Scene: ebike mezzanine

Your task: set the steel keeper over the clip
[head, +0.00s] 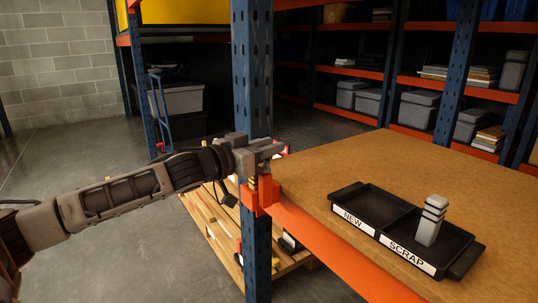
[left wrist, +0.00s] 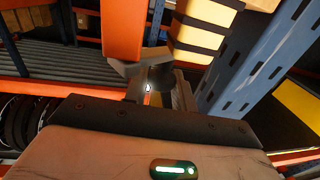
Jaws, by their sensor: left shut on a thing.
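My left gripper (head: 268,150) is beside the blue rack upright, just above the orange beam's end. It is shut on a small grey metal piece, which I take to be the steel keeper (left wrist: 138,68); the fingers hide much of it. Below the gripper in the head view, an orange clip (head: 259,197) sits at the joint of beam and upright, with a yellow-and-black striped part (head: 252,183) beside it. My right gripper is not in view.
A black tray (head: 375,200) marked NEW and SCRAP lies on the brown board (head: 330,165). A grey block with dark bands (head: 431,222) stands in the SCRAP side; the NEW side is empty. The blue upright (head: 252,80) stands close to my gripper. A wooden pallet (head: 215,235) lies below.

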